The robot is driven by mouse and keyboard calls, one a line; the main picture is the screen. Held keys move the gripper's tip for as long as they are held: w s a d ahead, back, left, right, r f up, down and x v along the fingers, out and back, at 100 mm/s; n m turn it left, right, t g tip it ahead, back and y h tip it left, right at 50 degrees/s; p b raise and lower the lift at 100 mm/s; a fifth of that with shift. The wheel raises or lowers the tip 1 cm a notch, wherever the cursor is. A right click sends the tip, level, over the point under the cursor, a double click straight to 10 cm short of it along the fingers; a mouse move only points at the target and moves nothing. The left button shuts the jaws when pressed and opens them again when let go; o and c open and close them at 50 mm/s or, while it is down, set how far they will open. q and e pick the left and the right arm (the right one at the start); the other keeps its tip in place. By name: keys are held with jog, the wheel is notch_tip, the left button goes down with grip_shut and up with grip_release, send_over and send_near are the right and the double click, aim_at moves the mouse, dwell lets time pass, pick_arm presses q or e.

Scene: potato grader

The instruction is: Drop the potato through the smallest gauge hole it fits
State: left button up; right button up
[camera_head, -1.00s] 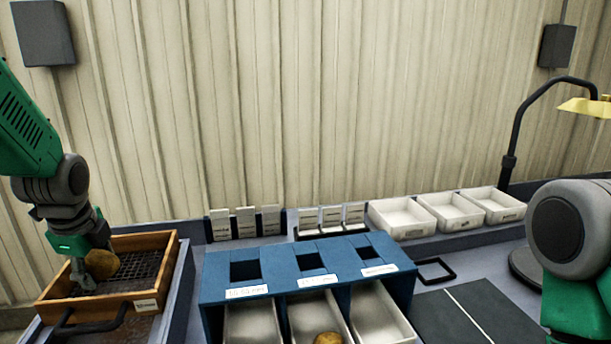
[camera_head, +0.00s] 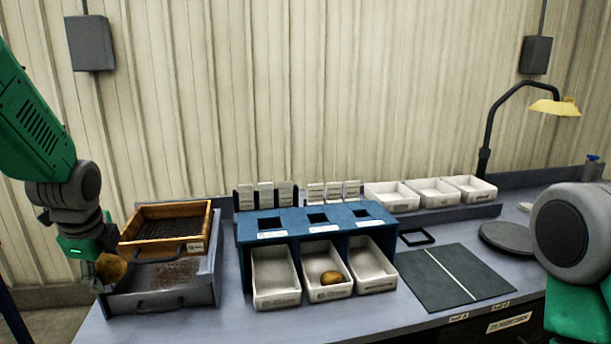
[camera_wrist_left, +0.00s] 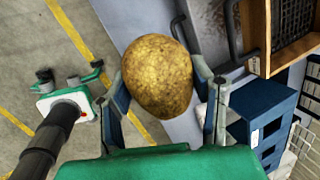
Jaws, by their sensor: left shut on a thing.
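My left gripper (camera_head: 108,272) is shut on a brown potato (camera_head: 112,268), held in front of the left end of the wooden tray. In the left wrist view the potato (camera_wrist_left: 157,75) sits between the two fingers, above the floor and bench edge. The blue gauge block (camera_head: 290,229) stands mid-bench with three square holes: left (camera_head: 269,224), middle (camera_head: 317,218) and right (camera_head: 361,213). Their label text is unreadable. White bins stand under the holes; the middle bin (camera_head: 327,294) holds another potato (camera_head: 332,277). My right gripper is out of view.
The wooden mesh tray (camera_head: 201,232) sits on a grey drawer unit (camera_head: 205,290) at the left. Three white trays (camera_head: 393,197) and several upright cards (camera_head: 265,196) stand behind the block. A dark mat (camera_head: 455,278), black square frame (camera_head: 416,238) and lamp (camera_head: 553,107) are to the right.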

pick_arm(q)
jog(key=shift+n+y, duration=0.3)
jog(key=shift+n, duration=0.3)
jog(key=d+f, duration=0.1)
jog(key=w+d+f+b, duration=0.1)
jog(key=f, duration=0.1)
jog(key=shift+f, duration=0.2)
jog(key=s+d+f+n+g+b, duration=0.2)
jog(key=s+d+f+n+b, duration=0.3)
jog(key=f, duration=0.6)
jog(key=s+d+f+n+g+b, duration=0.2)
jog(key=s+d+f+n+b, duration=0.4)
jog(key=d+f+n, duration=0.4)
jog(key=shift+s+d+f+g+y, duration=0.4)
jog(key=shift+d+f, duration=0.15)
jog(key=shift+d, duration=0.5)
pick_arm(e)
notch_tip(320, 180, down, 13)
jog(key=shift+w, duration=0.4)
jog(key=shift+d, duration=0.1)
